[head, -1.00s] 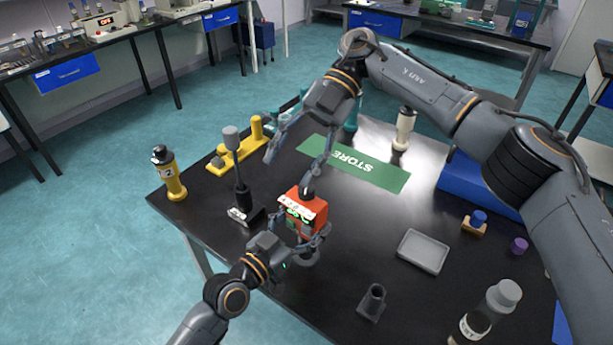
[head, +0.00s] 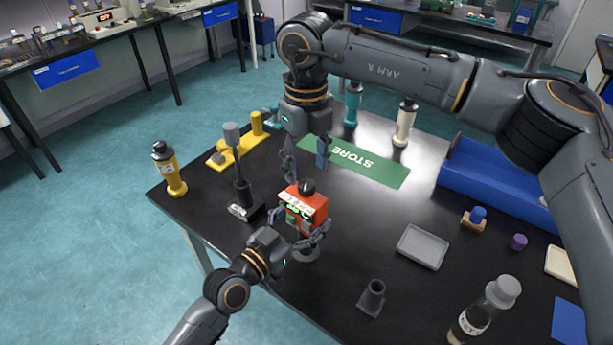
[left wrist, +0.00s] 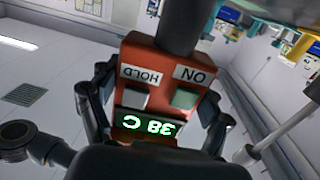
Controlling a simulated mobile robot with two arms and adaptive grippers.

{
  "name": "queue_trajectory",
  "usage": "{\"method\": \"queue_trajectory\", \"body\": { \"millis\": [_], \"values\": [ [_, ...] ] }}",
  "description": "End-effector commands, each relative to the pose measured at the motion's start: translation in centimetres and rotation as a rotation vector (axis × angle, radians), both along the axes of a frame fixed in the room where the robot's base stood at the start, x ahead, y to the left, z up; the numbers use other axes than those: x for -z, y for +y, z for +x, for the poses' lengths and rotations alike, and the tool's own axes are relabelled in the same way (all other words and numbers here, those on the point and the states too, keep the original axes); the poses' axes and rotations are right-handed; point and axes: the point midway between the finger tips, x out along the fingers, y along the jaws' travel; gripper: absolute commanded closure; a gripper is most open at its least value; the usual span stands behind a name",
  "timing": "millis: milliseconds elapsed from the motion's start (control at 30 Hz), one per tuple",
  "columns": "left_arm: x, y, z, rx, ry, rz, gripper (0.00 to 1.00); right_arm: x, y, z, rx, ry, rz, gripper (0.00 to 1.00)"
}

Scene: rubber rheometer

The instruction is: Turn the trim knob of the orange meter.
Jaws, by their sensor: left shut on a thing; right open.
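The orange meter (head: 313,204) stands near the front left of the black table. Its dark trim knob (head: 307,187) sits on its top. My left gripper (head: 304,242) is shut on the meter's body from the front. In the left wrist view the meter (left wrist: 150,62) appears upside down between the fingers, with labels HOLD and ON, a grey and a green button, and a green display reading 38 C. The dark knob (left wrist: 180,28) shows there too. My right gripper (head: 306,162) is open and empty, pointing down behind and above the meter, apart from the knob.
A dark holder (head: 371,297) stands at the front.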

Motion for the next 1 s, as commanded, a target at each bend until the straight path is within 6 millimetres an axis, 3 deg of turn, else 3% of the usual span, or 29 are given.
{"method": "queue_trajectory", "body": {
  "millis": [233,600,867,1000],
  "values": [
    [0.0,0.0,0.0,0.000,0.001,-0.001,0.60,3.2,0.0,0.0,0.001,0.001,0.001,0.46],
    [0.0,0.0,0.0,0.000,0.001,0.001,0.60,3.8,0.0,0.0,0.001,0.001,0.001,0.46],
    [0.0,0.0,0.0,0.000,0.001,0.001,0.60,3.7,0.0,0.0,0.001,0.001,0.001,0.97],
    [0.0,0.0,0.0,0.000,0.001,0.001,0.60,3.7,0.0,0.0,0.000,0.000,0.001,1.00]
  ]
}}
